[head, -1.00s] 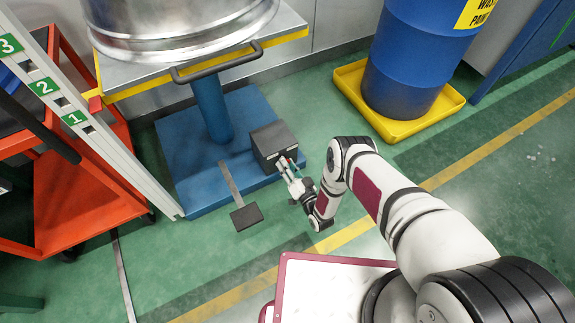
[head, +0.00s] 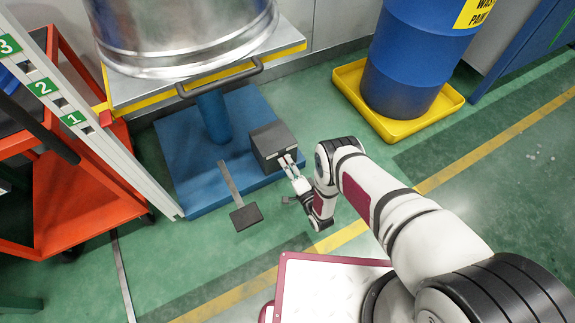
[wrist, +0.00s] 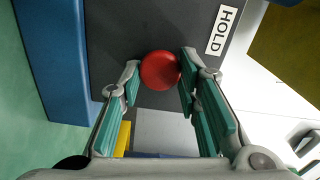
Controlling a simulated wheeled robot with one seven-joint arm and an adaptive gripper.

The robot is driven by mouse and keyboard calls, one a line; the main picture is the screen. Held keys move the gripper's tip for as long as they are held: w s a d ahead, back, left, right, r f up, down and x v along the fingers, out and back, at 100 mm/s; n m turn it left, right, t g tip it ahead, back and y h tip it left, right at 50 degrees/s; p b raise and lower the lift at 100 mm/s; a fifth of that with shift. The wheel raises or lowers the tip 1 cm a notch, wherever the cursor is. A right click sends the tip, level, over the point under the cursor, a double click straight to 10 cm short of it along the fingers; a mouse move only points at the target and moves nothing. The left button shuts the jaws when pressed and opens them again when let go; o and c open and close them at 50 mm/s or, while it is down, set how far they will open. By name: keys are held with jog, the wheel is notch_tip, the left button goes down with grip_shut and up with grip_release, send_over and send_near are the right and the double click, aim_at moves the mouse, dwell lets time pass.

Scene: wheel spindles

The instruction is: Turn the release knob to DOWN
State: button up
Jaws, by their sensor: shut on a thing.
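The release knob (wrist: 160,70) is a round red knob on the face of a dark box. The box (head: 270,137) sits on the blue base of the lift table in the head view. My gripper (wrist: 159,80) has its teal-padded fingers on either side of the knob, shut on it. In the head view my gripper (head: 287,160) is at the box's front face and hides the knob. A white HOLD label (wrist: 222,30) stands right of the knob, sideways in the wrist view. No DOWN label or knob pointer is visible.
A foot pedal (head: 246,216) lies left of my gripper. A blue drum stands in a yellow tray (head: 345,83).

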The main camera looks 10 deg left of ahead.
jog(key=shift+m, duration=0.3)
jog(key=o, duration=1.1)
jog(key=shift+r, duration=0.1)
jog(key=shift+o, duration=0.9)
notch_tip(320, 180, up, 9)
jog(key=shift+w+r, duration=0.15)
jog(key=shift+d+r, duration=0.1)
jog(key=shift+r, duration=0.3)
jog(key=shift+c, duration=0.8)
jog(key=shift+f, duration=0.1)
